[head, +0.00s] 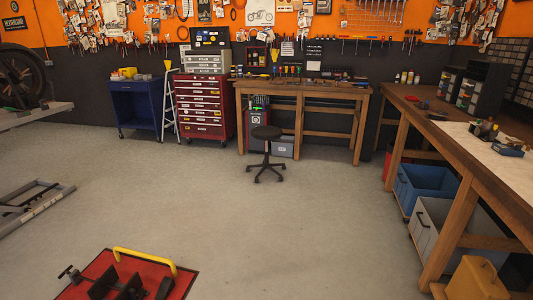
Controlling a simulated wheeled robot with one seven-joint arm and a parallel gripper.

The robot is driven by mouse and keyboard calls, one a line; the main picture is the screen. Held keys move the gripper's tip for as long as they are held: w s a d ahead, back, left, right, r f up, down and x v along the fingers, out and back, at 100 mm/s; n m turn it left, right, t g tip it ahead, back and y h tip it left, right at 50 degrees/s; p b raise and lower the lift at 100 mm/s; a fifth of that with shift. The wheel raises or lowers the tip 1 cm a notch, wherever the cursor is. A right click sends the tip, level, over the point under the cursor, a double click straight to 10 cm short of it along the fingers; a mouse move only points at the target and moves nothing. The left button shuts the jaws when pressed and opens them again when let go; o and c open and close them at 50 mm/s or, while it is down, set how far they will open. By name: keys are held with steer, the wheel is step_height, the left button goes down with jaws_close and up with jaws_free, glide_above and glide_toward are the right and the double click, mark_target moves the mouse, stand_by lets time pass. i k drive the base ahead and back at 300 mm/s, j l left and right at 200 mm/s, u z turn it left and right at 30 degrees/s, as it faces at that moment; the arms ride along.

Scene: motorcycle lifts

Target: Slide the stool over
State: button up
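The stool (267,133) has a round dark seat on a thin post above a black base with several spread legs. It stands upright on the floor in the head view, in front of the left part of the back workbench (330,90). A small part of the bench's lower area is hidden behind it. My gripper does not show in the head view.
A red tool chest (203,112) and a blue cart (135,106) stand at the back left. A long wooden bench (465,150) runs along the right. A red platform (112,272) with a yellow handle is at the front. The middle floor is clear.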

mark_target(264, 132)
steer(key=u, duration=0.3)
steer(key=i, duration=7.45)
steer(key=j+u, duration=0.2)
steer(key=u, duration=0.15)
